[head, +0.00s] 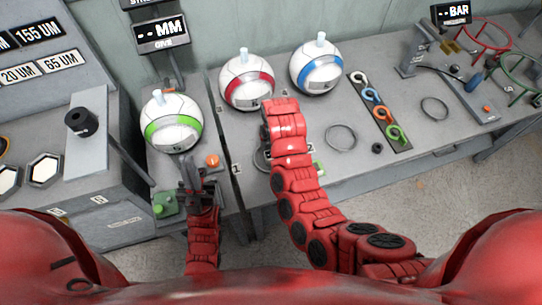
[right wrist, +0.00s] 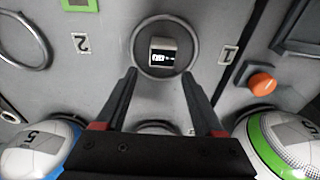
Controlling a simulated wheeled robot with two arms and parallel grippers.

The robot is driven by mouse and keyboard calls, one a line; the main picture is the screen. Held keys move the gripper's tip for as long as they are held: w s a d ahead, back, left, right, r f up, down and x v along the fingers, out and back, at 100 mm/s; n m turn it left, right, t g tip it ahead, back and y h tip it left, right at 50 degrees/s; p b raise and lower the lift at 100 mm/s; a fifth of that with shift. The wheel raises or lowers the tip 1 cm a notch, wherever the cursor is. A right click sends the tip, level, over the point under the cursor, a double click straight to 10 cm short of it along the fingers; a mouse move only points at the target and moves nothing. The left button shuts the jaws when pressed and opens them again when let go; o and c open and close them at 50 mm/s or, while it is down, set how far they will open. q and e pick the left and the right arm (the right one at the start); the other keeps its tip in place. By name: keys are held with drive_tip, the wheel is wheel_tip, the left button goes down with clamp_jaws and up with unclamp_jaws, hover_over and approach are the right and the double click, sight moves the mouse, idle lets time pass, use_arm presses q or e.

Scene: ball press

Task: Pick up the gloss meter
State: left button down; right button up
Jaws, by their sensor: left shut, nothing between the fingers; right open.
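A small grey box with a lit black display (right wrist: 165,53), which looks like the gloss meter, sits inside a metal ring (right wrist: 138,40) on the bench in the right wrist view. In the head view my right arm hides it. My right gripper (right wrist: 158,76) is open, with its fingers pointing toward the box and nothing seen held between them. In the head view the right arm covers its own fingers. My left gripper (head: 188,172) is shut and empty, beside the orange button (head: 212,161) at the left bench section.
Green-banded (head: 172,122), red-banded (head: 246,80) and blue-banded (head: 316,68) balls stand along the bench. A green device (head: 165,205) sits at the front left. An empty ring (head: 341,138) and a strip of coloured rings (head: 380,112) lie to the right.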

drive_tip(key=shift+f+p, duration=0.3)
drive_tip(key=shift+f, duration=0.65)
drive_tip(key=shift+w+a+f, duration=0.1)
drive_tip(key=shift+w+f, duration=0.1)
drive_tip(key=shift+f, duration=0.5)
drive_tip(key=shift+f+p, duration=0.75)
drive_tip(key=shift+p, duration=0.1)
drive_tip(key=shift+a+f, duration=0.2)
drive_tip(key=shift+f, duration=0.7)
drive_tip(key=shift+w+f+p, duration=0.15)
drive_tip(key=shift+f+p, duration=0.2)
drive_tip(key=shift+f, duration=0.55)
clamp_jaws()
